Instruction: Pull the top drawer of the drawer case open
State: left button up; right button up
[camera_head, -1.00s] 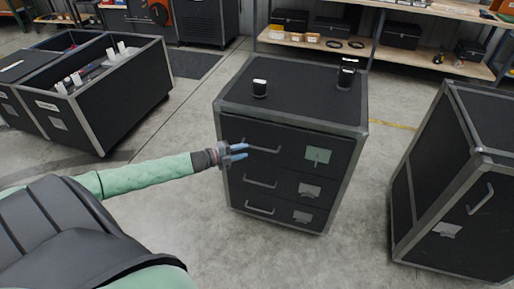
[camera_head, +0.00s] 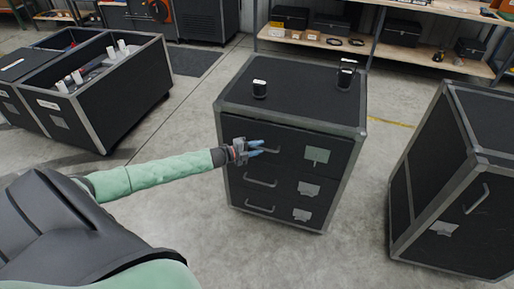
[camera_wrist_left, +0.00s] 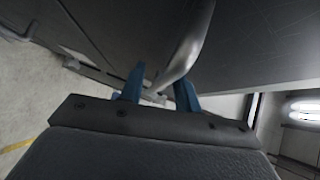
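The black drawer case (camera_head: 226,176) with grey metal edges stands in the middle of the head view. Its top drawer (camera_head: 290,146) looks shut, flush with the drawers below. My left gripper (camera_head: 258,147) is at the left part of the top drawer's grey handle (camera_head: 273,151). In the left wrist view, the handle (camera_wrist_left: 188,50) runs down between the two blue fingertips (camera_wrist_left: 160,92). A gap shows between the handle and the left finger; the right finger is close to the bar, and I cannot tell whether they touch. My right gripper is not in view.
Two small black items (camera_head: 260,89) (camera_head: 346,74) stand on the case top. Another black case (camera_head: 462,180) stands to the right and an open black tote (camera_head: 130,98) at the back left. The floor (camera_head: 365,190) between the cases is clear.

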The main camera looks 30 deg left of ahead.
pick_arm(q)
grip_shut()
jog(key=shift+s, duration=0.1)
